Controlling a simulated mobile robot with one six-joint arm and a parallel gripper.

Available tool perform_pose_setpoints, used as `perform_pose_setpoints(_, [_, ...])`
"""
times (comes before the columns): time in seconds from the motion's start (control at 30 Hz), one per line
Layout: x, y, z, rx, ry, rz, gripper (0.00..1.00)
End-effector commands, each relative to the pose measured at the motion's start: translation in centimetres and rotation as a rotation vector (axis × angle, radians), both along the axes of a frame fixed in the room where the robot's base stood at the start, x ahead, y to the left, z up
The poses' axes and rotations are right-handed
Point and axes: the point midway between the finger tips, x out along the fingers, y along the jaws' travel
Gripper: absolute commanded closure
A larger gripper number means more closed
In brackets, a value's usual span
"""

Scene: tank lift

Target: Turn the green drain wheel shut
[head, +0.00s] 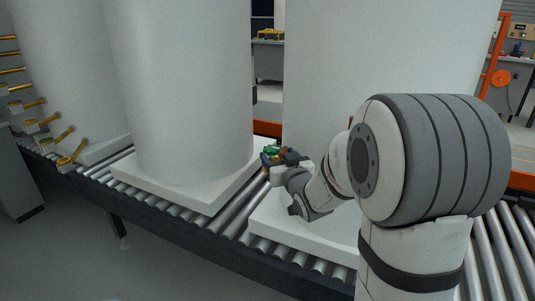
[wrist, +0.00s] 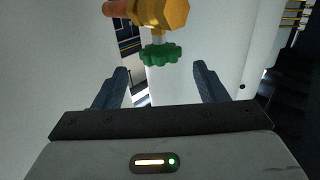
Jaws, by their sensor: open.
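The green drain wheel (wrist: 161,54) is a small scalloped knob in the upper middle of the wrist view. It sits on a short pale stem below a brass valve body (wrist: 162,14) with a copper-coloured end. My gripper (wrist: 161,72) is open, its two dark fingers apart on either side below the wheel, with nothing between them. In the head view the green wheel (head: 271,150) is small and partly hidden by my gripper (head: 270,160), which reaches between two white tanks.
A white tank (head: 185,90) stands on a white base at left, and another (head: 385,50) stands behind my arm. Both are on a roller conveyor (head: 235,215). Several brass valves (head: 70,145) line the left side. A narrow gap separates the tanks.

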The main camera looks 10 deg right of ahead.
Motion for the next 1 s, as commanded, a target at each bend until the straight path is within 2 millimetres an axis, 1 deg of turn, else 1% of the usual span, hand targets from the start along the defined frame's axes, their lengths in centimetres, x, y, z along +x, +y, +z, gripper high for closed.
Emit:
perform_pose_setpoints(0.17, [2.0,0.4,0.0,0.003,-0.011,0.006,0.34])
perform_pose_setpoints(0.3, [4.3,0.8,0.0,0.002,-0.011,0.006,0.34])
perform_pose_setpoints(0.5, [6.8,1.1,0.0,0.003,-0.01,0.003,0.34])
perform_pose_setpoints(0.63, [7.5,1.2,0.1,0.003,-0.01,0.003,0.34])
perform_pose_setpoints(0.87, [7.6,1.2,0.1,0.003,-0.01,0.002,0.34])
perform_pose_setpoints(0.9, [7.6,1.2,0.1,0.003,-0.01,0.002,0.35])
perform_pose_setpoints(1.0, [7.6,1.2,0.1,0.003,-0.01,0.002,0.43])
